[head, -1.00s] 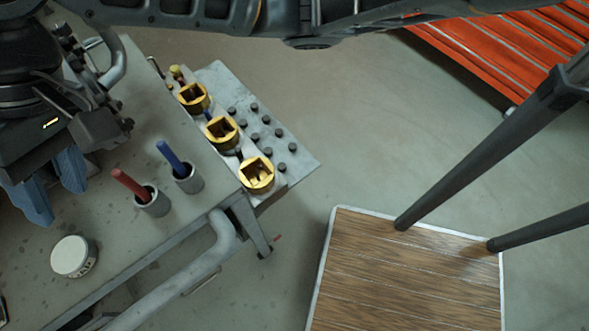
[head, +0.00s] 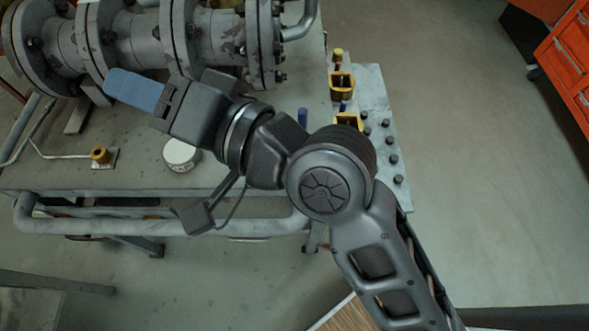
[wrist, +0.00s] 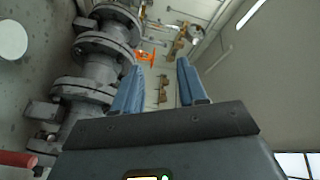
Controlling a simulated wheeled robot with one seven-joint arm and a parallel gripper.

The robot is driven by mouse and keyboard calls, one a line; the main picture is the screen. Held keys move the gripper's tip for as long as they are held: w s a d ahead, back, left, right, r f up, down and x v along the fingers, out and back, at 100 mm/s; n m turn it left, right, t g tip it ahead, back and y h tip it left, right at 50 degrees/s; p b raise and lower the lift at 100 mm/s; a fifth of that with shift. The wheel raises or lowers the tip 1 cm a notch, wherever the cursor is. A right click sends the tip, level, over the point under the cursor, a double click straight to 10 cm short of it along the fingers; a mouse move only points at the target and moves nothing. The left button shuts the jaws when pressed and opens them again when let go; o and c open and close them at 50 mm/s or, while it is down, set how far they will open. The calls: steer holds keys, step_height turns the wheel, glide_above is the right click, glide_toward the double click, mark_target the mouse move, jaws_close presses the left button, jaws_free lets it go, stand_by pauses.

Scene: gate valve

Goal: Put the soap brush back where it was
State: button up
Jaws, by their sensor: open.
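My gripper (head: 135,90) is at upper left in the head view, above the workbench beside the grey flanged pipe. Its two blue fingers stand apart in the wrist view (wrist: 160,82), with nothing held between them. A blue handle (head: 303,117) shows just right of my wrist; its cup is hidden by my arm. A red handle (wrist: 18,158) shows at the lower left of the wrist view. It is hidden in the head view now. I cannot tell which handle is the soap brush.
The grey flanged pipe (head: 120,40) fills the back of the workbench (head: 60,172). An orange drawer cabinet (head: 570,55) is at far right.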

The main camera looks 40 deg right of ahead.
steer(key=s+d+f+m+h, duration=0.1)
steer(key=s+d+f+h, duration=0.4)
steer(key=s+f, duration=0.25)
steer(key=s+d+f+n+h, duration=0.1)
steer(key=s+d+n, duration=0.1)
steer(key=s+d, duration=0.2)
steer(key=s+d+f+n+h, duration=0.1)
steer(key=s+d, duration=0.4)
steer(key=s, duration=0.5)
steer(key=s+d+f+n+g+h, duration=0.1)
steer(key=s+d+n, duration=0.3)
steer(key=s, duration=0.4)
steer(key=shift+d+f+n+h, duration=0.2)
steer(key=shift+f+n+h, duration=0.1)
steer(key=shift+f+n, duration=0.4)
steer(key=shift+o, duration=0.3)
